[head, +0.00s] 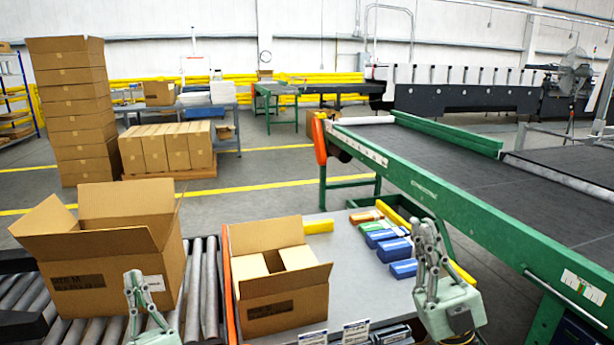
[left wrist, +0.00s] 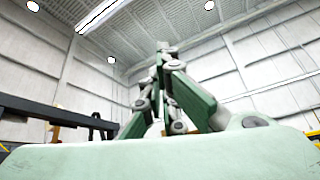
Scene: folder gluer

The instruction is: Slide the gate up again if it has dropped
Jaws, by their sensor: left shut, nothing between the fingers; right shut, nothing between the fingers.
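I cannot make out for certain which part is the gate, or whether it is up or dropped. An upright orange strip (head: 229,290) stands between the roller conveyor (head: 210,300) and the grey table (head: 375,300). My left gripper (head: 133,277) is shut and empty, in front of the large open carton (head: 120,235) in the picture. In the left wrist view its fingers (left wrist: 164,46) close together and point up towards the ceiling. My right gripper (head: 424,226) is shut and empty, over the table's right side beside the blue packs (head: 395,250).
A smaller open carton (head: 285,305) stands on the table. A yellow bar (head: 397,217) runs along the table's right edge. The green-framed belt conveyor (head: 450,190) fills the right. Stacked cartons (head: 75,110) stand at the back left. Some floor behind the table is clear.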

